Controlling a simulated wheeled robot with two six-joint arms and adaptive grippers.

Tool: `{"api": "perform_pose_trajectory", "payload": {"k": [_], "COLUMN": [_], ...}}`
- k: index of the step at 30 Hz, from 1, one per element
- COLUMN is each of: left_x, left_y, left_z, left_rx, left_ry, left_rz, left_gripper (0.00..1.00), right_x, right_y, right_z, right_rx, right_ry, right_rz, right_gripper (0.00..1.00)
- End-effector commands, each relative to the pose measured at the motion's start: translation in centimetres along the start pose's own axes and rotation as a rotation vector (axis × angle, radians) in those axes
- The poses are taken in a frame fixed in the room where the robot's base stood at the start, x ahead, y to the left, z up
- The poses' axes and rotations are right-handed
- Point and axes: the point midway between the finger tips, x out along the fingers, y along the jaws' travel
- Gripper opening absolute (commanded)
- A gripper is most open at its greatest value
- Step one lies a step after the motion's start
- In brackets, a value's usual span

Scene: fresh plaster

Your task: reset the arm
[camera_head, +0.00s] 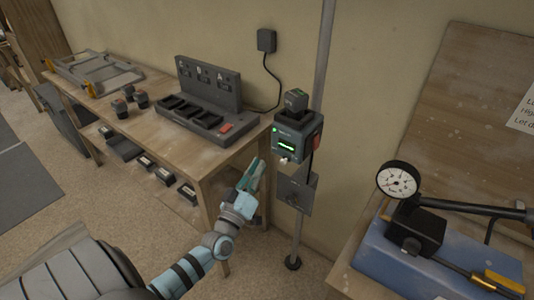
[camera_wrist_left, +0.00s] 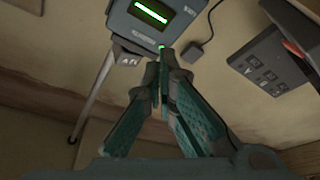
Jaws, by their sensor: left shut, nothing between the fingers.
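My left gripper (camera_head: 257,176) is shut and empty, at the end of my blue-grey arm, which reaches up from the bottom of the head view. Its closed fingertips also show in the left wrist view (camera_wrist_left: 163,75). It is beside the right front corner of the wooden table, just below and left of a grey device (camera_head: 296,137) on a pole. The device has a lit green display, which shows above the fingertips in the left wrist view (camera_wrist_left: 152,12). I cannot tell whether the fingers touch anything. My right gripper is not in view.
The wooden table (camera_head: 150,122) holds a grey charging dock (camera_head: 205,105), small dark blocks and a metal frame. Several dark blocks lie on its lower shelf. The pole (camera_head: 325,50) stands by the wall. A blue unit with a dial gauge (camera_head: 398,180) sits at right.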

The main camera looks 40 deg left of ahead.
Motion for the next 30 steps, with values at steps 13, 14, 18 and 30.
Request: {"api": "perform_pose_trajectory", "payload": {"k": [13, 14, 18, 30], "left_x": [-2.4, -2.4, -2.4, -5.7], "left_y": [0.0, 0.0, 0.0, -5.3], "left_z": [0.0, 0.0, 0.0, 8.9], "left_rx": [0.0, 0.0, 0.0, 0.241], "left_ry": [0.002, 0.002, 0.001, -0.327], "left_rz": [0.0, 0.0, 0.0, -0.067], "left_gripper": [0.0, 0.0, 0.0, 0.0], "right_x": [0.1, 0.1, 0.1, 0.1], "right_y": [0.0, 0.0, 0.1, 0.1], "right_z": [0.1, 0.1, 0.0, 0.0], "right_rx": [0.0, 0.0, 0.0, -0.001], "right_ry": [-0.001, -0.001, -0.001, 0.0], "right_rz": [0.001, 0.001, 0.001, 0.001], "right_gripper": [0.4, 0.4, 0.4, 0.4]}}
